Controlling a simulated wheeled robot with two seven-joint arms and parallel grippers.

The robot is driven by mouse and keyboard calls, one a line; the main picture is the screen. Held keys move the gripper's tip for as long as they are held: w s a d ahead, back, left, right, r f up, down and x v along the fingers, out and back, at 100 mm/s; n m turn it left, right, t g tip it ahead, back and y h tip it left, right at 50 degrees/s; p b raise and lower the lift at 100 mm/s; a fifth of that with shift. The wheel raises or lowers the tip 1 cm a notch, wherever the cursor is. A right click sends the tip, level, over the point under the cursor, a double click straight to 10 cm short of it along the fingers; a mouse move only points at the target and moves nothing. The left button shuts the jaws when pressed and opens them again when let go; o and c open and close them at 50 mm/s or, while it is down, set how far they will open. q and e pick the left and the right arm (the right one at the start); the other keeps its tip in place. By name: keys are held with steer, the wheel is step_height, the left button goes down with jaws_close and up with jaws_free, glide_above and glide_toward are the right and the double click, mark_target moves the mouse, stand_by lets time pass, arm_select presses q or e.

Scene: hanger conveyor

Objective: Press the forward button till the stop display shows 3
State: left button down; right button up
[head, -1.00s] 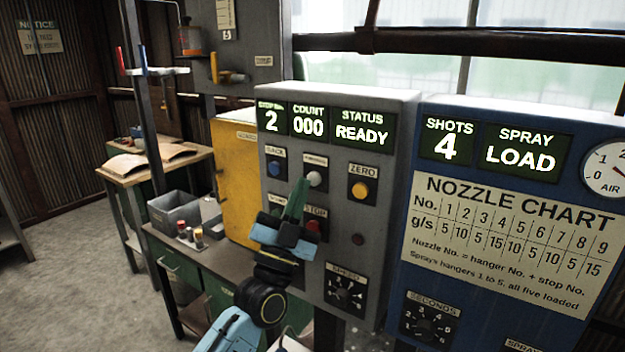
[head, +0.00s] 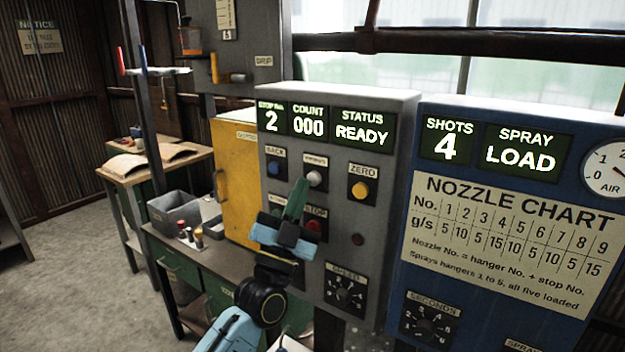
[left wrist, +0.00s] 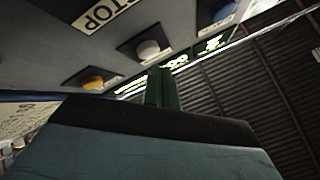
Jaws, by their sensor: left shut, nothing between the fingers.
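The grey control box shows a stop display (head: 271,117) reading 2, a count display (head: 308,122) reading 000 and a status display (head: 361,129) reading READY. The white forward button (head: 314,178) sits between the blue back button (head: 274,168) and the yellow zero button (head: 360,190); its label is blurred. My left gripper (head: 299,190) is shut and empty, its green fingertips just below and left of the white button. In the left wrist view the white button (left wrist: 148,49) stands near the fingertips (left wrist: 162,75); I cannot tell whether they touch. My right gripper is not in view.
A red stop button (head: 313,226), partly behind my left gripper, and a speed dial (head: 345,291) are lower on the box. A blue spray panel (head: 500,250) stands at right. A yellow cabinet (head: 236,180) and a green bench with grey bins (head: 176,212) are at left.

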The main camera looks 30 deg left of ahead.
arm_select(q)
steer(key=shift+w, duration=0.1)
steer(key=shift+w, duration=0.35)
